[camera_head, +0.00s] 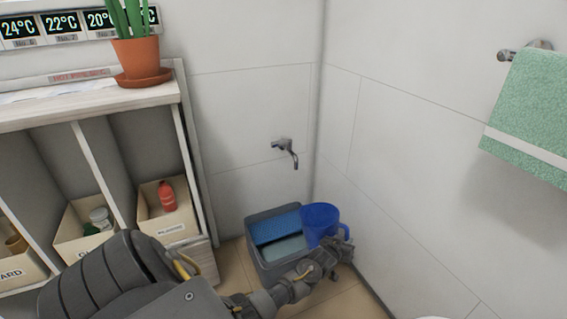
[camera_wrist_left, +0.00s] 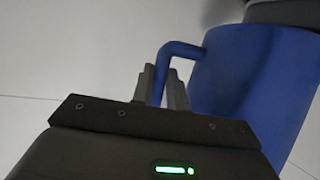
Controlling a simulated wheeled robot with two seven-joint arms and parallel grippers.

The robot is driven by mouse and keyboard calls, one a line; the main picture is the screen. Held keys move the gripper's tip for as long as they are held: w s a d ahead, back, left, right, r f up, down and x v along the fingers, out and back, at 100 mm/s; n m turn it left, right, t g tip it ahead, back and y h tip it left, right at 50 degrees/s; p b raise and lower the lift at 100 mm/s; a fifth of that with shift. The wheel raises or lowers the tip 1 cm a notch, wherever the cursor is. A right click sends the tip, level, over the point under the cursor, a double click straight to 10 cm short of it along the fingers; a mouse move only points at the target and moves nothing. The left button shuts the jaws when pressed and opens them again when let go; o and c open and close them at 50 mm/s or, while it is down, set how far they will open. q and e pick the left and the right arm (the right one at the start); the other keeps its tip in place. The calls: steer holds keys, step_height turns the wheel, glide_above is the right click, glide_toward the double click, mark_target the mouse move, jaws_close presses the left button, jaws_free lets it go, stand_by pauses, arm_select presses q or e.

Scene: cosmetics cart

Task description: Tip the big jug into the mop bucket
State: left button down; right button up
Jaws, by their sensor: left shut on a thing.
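The big blue jug (camera_head: 317,221) is at the right side of the grey mop bucket (camera_head: 270,274), overlapping its right rim in the head view. It looks close to upright, with its open top showing. My left gripper (camera_head: 343,246) is shut on the jug's handle at the right. In the left wrist view the fingers (camera_wrist_left: 163,86) close around the handle beside the blue jug body (camera_wrist_left: 250,80). The bucket stands on the floor in the corner, with a blue part at its back and a pale surface inside. My right gripper is out of view.
A wall tap (camera_head: 288,150) sticks out above the bucket. A shelf unit (camera_head: 190,195) with labelled bins stands to the left, with a potted plant (camera_head: 135,55) on top. A green towel (camera_head: 530,115) hangs on the right wall. Walls close in behind and right.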

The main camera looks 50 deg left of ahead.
arm_select(q)
steer(key=shift+w+d+f+m+y+b, duration=0.15)
steer(key=shift+f+m+b, duration=0.3)
steer(key=shift+f, duration=0.45)
steer(key=shift+d+f+m+y+b, duration=0.25)
steer(key=shift+f+b, duration=0.3)
steer(key=shift+f, duration=0.3)
